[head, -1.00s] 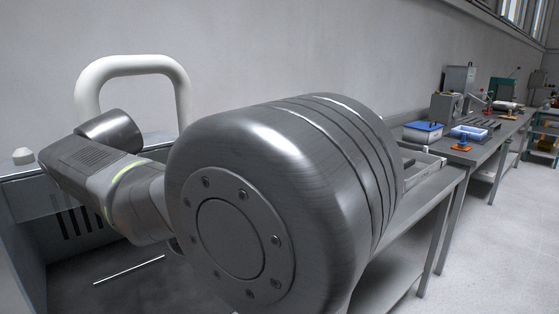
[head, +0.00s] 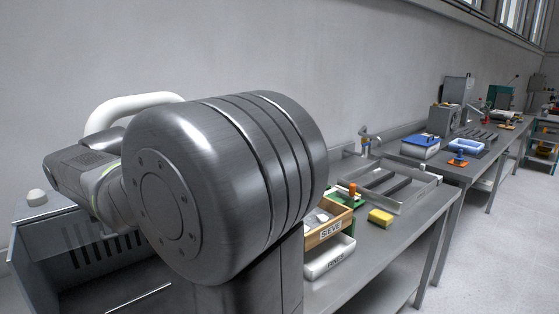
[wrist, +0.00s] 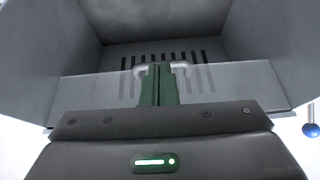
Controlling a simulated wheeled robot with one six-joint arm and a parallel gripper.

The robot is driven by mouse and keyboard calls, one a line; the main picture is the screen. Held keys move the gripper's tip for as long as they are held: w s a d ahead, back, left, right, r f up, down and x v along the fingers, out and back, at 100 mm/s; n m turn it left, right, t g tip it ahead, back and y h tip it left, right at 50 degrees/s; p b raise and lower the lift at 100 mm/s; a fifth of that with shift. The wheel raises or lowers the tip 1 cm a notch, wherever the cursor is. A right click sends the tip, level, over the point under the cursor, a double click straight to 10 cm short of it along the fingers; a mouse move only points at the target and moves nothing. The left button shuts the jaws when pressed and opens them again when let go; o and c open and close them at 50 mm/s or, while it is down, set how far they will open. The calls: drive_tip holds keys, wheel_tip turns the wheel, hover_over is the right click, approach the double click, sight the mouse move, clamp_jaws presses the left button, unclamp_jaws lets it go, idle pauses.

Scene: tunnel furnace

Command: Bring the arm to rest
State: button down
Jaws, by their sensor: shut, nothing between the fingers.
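My gripper (wrist: 158,86) shows in the wrist view with its two green fingers together and nothing between them. It points toward a grey box-like enclosure with a slotted back wall (wrist: 170,55). In the head view my arm fills the left and middle, with a large dark cylindrical joint in front. My gripper is hidden in the head view.
A grey bench (head: 395,220) runs along the wall at right. On it are a wooden box labelled SIEVE (head: 330,231), a white FINES tray (head: 331,258), a yellow sponge (head: 380,217) and a metal tray (head: 420,190). The floor at right (head: 490,240) is clear.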

drive_tip(key=shift+v, duration=2.45)
drive_tip(key=shift+w+a, duration=0.1)
